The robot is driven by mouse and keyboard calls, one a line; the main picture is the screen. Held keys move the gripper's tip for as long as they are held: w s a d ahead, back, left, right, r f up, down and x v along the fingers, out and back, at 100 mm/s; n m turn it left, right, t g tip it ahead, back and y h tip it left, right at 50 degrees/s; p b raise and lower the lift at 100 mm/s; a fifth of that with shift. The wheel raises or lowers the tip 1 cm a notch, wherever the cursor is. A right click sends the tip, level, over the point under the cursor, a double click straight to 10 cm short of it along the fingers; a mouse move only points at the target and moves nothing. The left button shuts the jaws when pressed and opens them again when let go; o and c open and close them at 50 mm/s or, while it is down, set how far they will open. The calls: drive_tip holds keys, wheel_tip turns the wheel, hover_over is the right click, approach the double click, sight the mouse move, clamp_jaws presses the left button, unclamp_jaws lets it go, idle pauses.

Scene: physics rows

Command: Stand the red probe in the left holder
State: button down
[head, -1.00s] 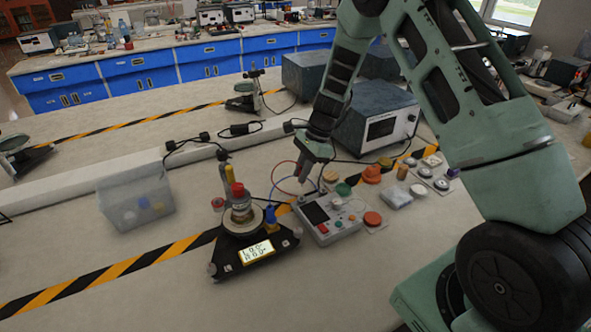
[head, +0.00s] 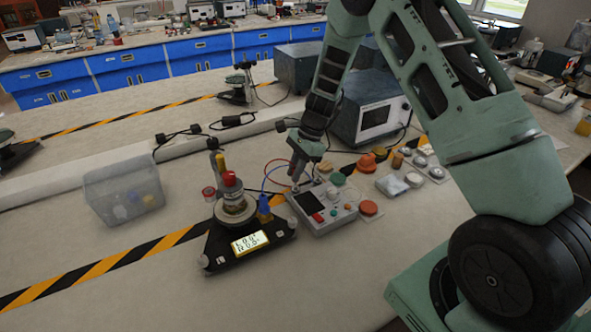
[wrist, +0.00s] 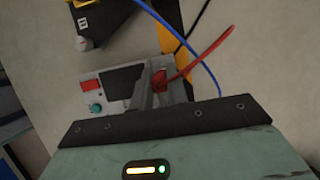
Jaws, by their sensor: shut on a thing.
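My gripper (head: 296,181) is shut on the red probe, just above the upper left corner of a grey meter box (head: 342,213). In the wrist view the red probe (wrist: 159,82) shows as a small red piece between the fingers, with a red lead running up and right. Its tip is hidden. A blue probe (head: 264,207) stands upright at the right side of a black triangular base (head: 222,256) with a lit display. A red-topped white piece (head: 209,193) is at the base's left. I cannot tell which part is the left holder.
A red knob (head: 229,178) and yellow post (head: 220,162) rise from the base's middle. A clear bin (head: 124,192) stands to the left. Coloured knobs and small parts lie right of the meter box. A large instrument (head: 372,118) stands behind.

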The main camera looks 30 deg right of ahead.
drive_tip(key=shift+f+b, duration=0.9)
drive_tip(key=shift+f, duration=0.75)
idle(1.6)
drive_tip(key=c, duration=1.1)
unclamp_jaws()
drive_tip(key=shift+o, duration=0.2)
drive_tip(key=shift+r+p, duration=3.15)
drive_tip(key=shift+r, duration=0.65)
